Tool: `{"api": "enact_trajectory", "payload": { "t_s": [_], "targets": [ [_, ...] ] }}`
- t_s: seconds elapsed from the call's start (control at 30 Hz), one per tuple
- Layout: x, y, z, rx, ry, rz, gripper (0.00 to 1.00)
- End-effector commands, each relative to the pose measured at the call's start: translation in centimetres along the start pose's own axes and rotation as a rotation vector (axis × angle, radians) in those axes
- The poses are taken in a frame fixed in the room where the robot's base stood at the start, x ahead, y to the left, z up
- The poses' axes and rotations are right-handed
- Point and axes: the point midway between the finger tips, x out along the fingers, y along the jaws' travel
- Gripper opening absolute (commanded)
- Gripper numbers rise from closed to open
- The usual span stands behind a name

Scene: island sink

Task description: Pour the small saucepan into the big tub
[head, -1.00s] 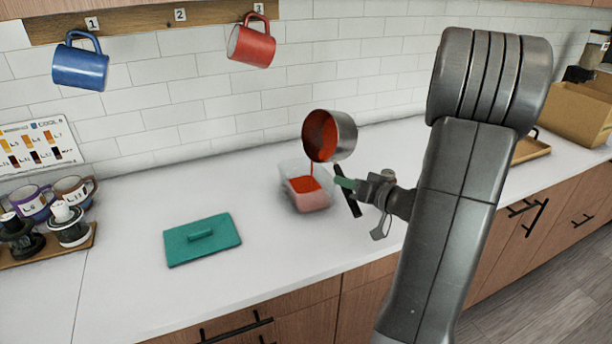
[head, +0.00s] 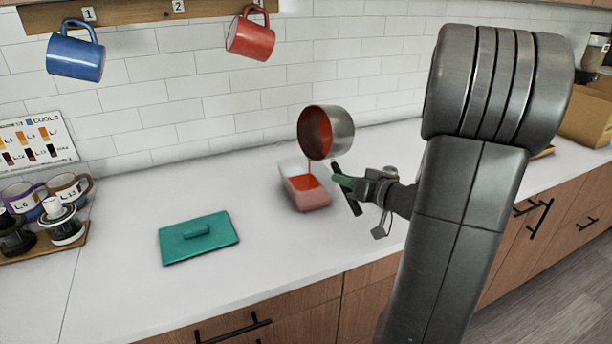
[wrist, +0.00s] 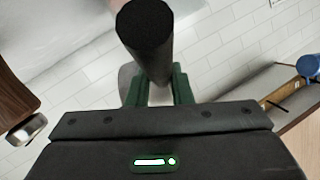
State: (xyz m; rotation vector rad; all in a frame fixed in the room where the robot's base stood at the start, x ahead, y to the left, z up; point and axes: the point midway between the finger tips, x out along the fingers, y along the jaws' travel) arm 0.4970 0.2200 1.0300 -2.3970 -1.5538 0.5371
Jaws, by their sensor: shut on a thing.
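The small saucepan (head: 336,133) is silver and tilted, its open mouth facing left and down, with red inside. A thin red stream (head: 309,166) falls from its lip into the tub. The tub (head: 313,202) is clear and stands on the counter below the pan, with red liquid in it. My gripper (head: 347,188) is shut on the saucepan's dark handle, to the right of the tub. In the wrist view the dark handle (wrist: 147,38) stands between the green fingers. The tub is not clearly seen there.
A teal lid (head: 199,238) lies on the counter left of the tub. Cups and a wooden tray (head: 70,245) are at the far left. A blue mug (head: 75,56) and a red mug (head: 250,37) hang from the rail. The counter between lid and tub is clear.

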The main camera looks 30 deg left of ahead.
Motion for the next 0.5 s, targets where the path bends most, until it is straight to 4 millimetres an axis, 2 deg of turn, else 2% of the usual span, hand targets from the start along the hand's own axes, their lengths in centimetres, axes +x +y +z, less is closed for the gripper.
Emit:
{"api": "enact_trajectory", "payload": {
  "t_s": [0.5],
  "targets": [
    [0.15, 0.17, 0.60, -0.064, 0.003, 0.011, 0.00]
  ]
}}
